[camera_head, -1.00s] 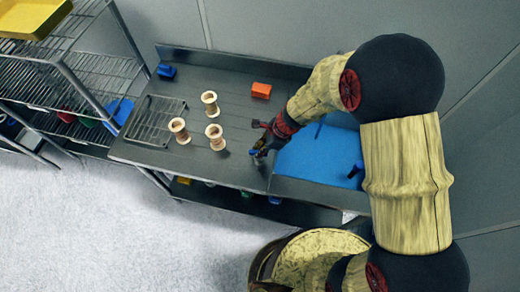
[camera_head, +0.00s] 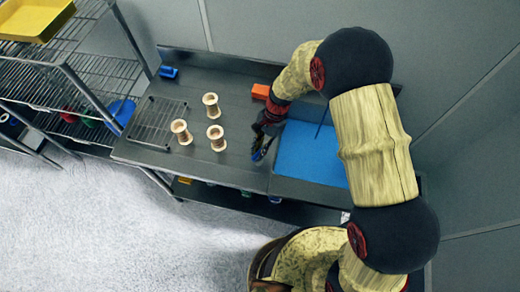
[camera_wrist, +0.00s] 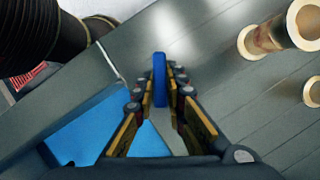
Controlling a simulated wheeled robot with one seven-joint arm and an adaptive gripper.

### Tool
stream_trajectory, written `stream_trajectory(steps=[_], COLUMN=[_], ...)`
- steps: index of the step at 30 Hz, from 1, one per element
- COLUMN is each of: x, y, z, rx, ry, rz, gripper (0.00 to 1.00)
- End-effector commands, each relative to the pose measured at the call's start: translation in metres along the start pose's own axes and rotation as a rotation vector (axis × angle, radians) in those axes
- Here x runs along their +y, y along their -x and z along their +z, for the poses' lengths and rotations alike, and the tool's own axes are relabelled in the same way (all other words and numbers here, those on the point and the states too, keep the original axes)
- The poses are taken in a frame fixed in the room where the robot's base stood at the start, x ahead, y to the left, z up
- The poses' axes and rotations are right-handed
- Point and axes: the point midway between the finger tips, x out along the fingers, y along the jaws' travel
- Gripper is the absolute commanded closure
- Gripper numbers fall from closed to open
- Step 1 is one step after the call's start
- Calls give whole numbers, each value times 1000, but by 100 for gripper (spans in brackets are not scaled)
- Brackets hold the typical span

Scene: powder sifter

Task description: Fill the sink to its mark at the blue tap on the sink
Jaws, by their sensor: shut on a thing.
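The sink (camera_head: 308,155) is at the right of the metal counter and shows a flat blue surface; I cannot tell whether it is water. It also shows in the wrist view (camera_wrist: 75,140), left of my fingers. No fill mark can be made out. My gripper (camera_head: 260,150) is at the sink's left edge, pointing down. In the wrist view my fingertips (camera_wrist: 161,90) are shut on the upright blue tap handle (camera_wrist: 160,75), one on each side. The tap's base is hidden.
Several wooden spools (camera_head: 215,133) stand left of my gripper, beside a wire rack (camera_head: 155,122). An orange block (camera_head: 260,91) lies behind, and a blue block (camera_head: 168,72) at the back left. Wire shelving (camera_head: 85,65) stands at the far left.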

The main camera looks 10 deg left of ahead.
Motion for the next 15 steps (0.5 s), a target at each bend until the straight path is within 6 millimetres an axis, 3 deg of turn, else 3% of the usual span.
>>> stream_trajectory(steps=[15], x=[-4], y=[0], z=[0], rx=[1], ry=[380], rz=[156], gripper=[100])
